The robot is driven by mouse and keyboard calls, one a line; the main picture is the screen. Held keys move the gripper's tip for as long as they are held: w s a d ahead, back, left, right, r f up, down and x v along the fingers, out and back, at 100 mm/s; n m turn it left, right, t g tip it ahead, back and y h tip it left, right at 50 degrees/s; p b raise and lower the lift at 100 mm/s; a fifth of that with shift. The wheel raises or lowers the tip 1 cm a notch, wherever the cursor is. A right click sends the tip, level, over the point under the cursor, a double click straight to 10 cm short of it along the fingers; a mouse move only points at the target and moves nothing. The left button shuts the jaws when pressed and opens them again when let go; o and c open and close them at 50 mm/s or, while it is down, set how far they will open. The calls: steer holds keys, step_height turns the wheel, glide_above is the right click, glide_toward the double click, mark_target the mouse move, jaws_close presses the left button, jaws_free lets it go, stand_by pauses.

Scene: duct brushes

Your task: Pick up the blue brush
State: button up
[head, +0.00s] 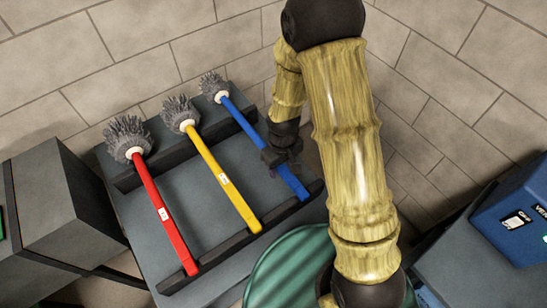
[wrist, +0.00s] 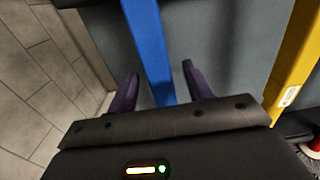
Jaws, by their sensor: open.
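The blue brush (head: 238,117) lies on a dark rack at the right of a row of three brushes, its grey bristle head toward the wall. My gripper (head: 283,161) is over the lower part of its blue handle in the head view and partly hides it. In the wrist view the blue handle (wrist: 149,50) runs down between the two purple fingers of my gripper (wrist: 160,85). The fingers are open, with a gap on each side of the handle. I cannot tell how far above or around the handle the fingertips are.
A yellow brush (head: 217,172) lies to the left of the blue one, and a red brush (head: 155,205) further left. The rack's front bar (head: 240,238) and back bar carry the handles. A green ribbed round object (head: 290,272) stands in front. Blue-grey boxes (head: 510,215) are at the right.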

steer(key=shift+f, duration=0.3)
jaws_close()
stand_by(0.4)
